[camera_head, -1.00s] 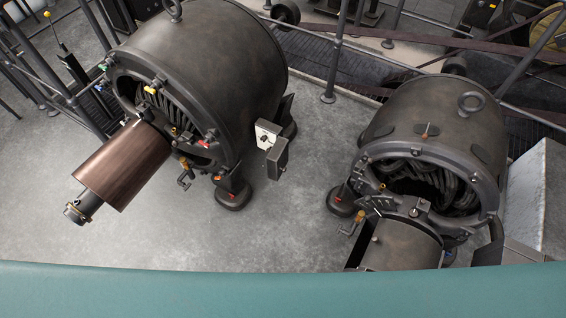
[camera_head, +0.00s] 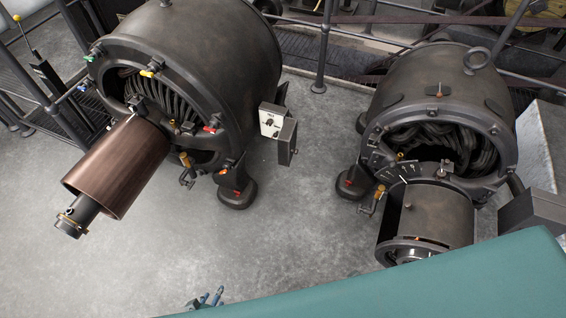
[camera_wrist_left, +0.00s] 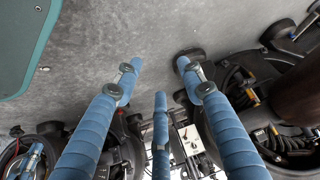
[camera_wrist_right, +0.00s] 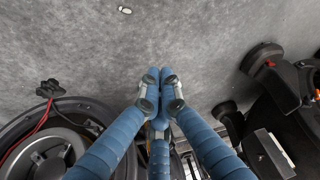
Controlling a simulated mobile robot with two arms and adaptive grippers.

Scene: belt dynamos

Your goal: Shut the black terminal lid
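The terminal box (camera_head: 271,121) is a small white-faced box on the right side of the left dynamo. Its black lid (camera_head: 287,142) is hinged at the box's right side and stands open, swung outward. The white box face (camera_wrist_left: 190,139) also shows between the fingers in the left wrist view. My left gripper (camera_wrist_left: 160,76) has its blue fingers spread and empty. My right gripper (camera_wrist_right: 160,80) has its fingertips together with nothing visible between them.
The left dynamo (camera_head: 205,65) has a brown cylinder (camera_head: 120,165) sticking out in front. The right dynamo (camera_head: 435,80) stands across a gap of bare concrete floor (camera_head: 290,220). Railings and belts run behind. A teal surface (camera_head: 450,280) covers the lower right.

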